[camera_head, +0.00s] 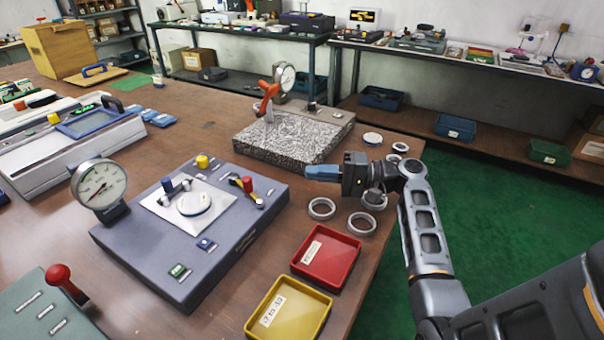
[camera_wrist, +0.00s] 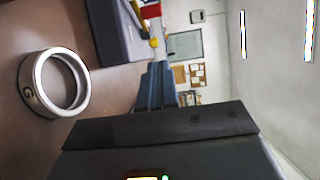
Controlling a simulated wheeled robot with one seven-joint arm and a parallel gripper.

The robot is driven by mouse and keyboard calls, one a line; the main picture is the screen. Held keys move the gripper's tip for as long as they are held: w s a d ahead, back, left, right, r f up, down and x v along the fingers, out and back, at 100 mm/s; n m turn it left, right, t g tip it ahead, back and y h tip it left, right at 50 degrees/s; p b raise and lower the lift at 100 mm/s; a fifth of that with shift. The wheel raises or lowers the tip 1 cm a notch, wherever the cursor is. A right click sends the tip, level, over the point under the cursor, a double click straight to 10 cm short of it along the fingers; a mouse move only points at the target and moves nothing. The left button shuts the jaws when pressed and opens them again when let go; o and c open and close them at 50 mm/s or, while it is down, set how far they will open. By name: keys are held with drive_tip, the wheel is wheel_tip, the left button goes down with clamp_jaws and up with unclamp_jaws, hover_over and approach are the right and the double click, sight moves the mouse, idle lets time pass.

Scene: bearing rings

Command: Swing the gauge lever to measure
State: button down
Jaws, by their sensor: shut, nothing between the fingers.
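The blue-grey gauge box (camera_head: 235,240) stands on the table with a dial (camera_head: 99,186) at its left corner. A ring (camera_head: 194,202) sits on its white plate (camera_head: 160,215). A lever (camera_head: 247,186) with a red knob and a yellow-and-black part is at the right of the box top. The same red and yellow parts show at the top of the wrist view (camera_wrist: 150,12). A yellow knob (camera_head: 202,161) stands at the back. My gripper (camera_head: 309,172) has blue fingers, is shut and empty, and is above the table to the right of the lever, apart from it.
Loose rings (camera_head: 321,208) lie below and beside my gripper; one shows large in the wrist view (camera_wrist: 28,88). A red tray (camera_head: 326,285) and a yellow tray (camera_head: 318,318) are at the front right. A granite block (camera_head: 260,150) with an orange-handled dial stand is behind.

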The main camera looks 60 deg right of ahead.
sight(245, 184)
drive_tip(key=p+x, duration=0.1)
drive_tip(key=x, duration=0.7)
drive_tip(key=shift+w+a, duration=0.1)
drive_tip(key=shift+w+a+p, duration=0.2)
drive_tip(key=shift+a+p, duration=0.05)
drive_tip(key=shift+a, duration=0.3)
drive_tip(key=shift+w+a+p, duration=0.2)
drive_tip(key=shift+a+p, duration=0.05)
drive_tip(key=shift+a, duration=0.35)
drive_tip(key=shift+w+a, duration=0.3)
drive_tip(key=shift+a, duration=0.45)
drive_tip(key=shift+a, duration=0.15)
